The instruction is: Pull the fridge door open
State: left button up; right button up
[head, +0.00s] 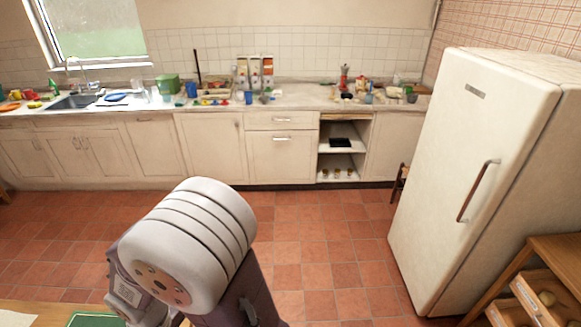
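The white fridge (440,150) stands at the right, its door shut. A long metal handle (478,190) runs up and down near the right side of the door front. A small badge sits near the top of the door. One of my arm's links shows large in the lower middle of the head view, well to the left of the fridge and apart from it. Neither gripper's fingers can be seen, and nothing is touching the handle.
A wooden shelf unit (556,250) stands close to the fridge at the lower right. A cluttered counter with white cabinets (150,147) lines the back wall. A wooden surface edge (40,308) shows at the lower left. The tiled floor (330,245) before the fridge is clear.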

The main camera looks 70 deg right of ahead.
aim_at(484, 118)
jog(key=z, duration=3.55)
jog(key=i+j, duration=0.2)
jog(key=i, duration=0.3)
jog(key=i+j, duration=0.25)
jog(key=i, duration=0.25)
jog(key=i+j, duration=0.2)
jog(key=i, duration=0.35)
jog(key=i+j, duration=0.25)
jog(key=i, duration=0.25)
jog(key=l+z, duration=0.05)
